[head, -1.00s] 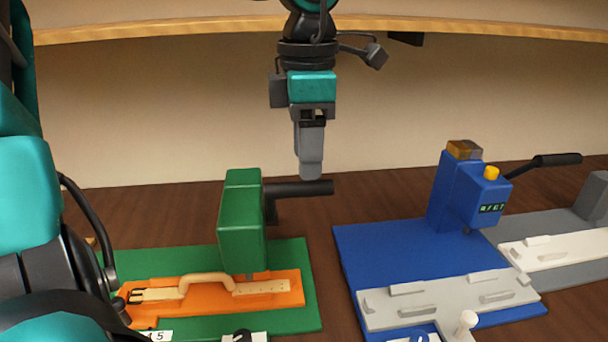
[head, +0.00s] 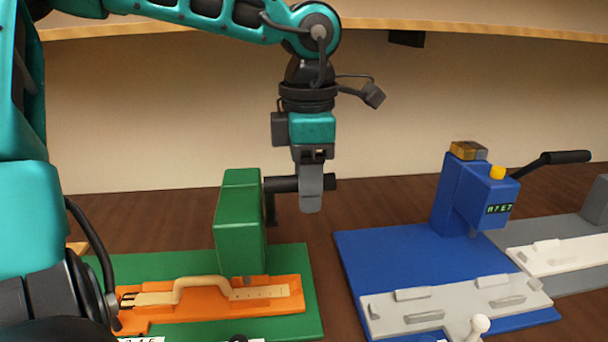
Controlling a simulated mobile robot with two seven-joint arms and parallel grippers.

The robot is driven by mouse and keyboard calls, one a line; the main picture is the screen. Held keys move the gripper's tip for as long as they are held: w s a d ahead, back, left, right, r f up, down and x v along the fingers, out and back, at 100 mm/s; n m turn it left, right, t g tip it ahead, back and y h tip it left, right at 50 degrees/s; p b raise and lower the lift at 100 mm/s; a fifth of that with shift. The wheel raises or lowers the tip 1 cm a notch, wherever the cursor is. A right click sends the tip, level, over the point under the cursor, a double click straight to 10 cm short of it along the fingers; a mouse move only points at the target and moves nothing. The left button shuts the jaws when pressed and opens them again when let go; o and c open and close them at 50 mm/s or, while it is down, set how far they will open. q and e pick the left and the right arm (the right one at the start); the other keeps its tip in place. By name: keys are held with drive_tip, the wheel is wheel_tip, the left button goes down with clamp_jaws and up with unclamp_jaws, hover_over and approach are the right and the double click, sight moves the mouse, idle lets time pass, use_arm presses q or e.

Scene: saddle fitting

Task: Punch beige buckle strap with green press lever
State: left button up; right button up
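The beige buckle strap (head: 203,283) lies in the orange holder (head: 205,309) on the green base. Its middle is arched up, its left end looks forked, and its right end is flat with a row of small holes under the green press (head: 240,222). The dark press lever (head: 284,185) sticks out to the right from the press. My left gripper (head: 311,203) points down at the lever's outer part, with a grey finger in front of it. I see the gripper side-on, so its opening and any grip are hidden. My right gripper is not in view.
A blue press (head: 453,197) with a yellow button, a small display and a black handle stands on a blue base (head: 360,246) at right. A light grey holder (head: 425,312) lies on that base. Another grey station (head: 585,262) is at far right. Brown table shows between the bases.

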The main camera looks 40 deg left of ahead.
use_arm(q)
drive_tip(key=c, duration=0.5)
drive_tip(key=shift+s+d+f+b, duration=0.5)
drive_tip(key=shift+d+f+b, duration=0.1)
drive_tip(key=shift+f+b, duration=0.3)
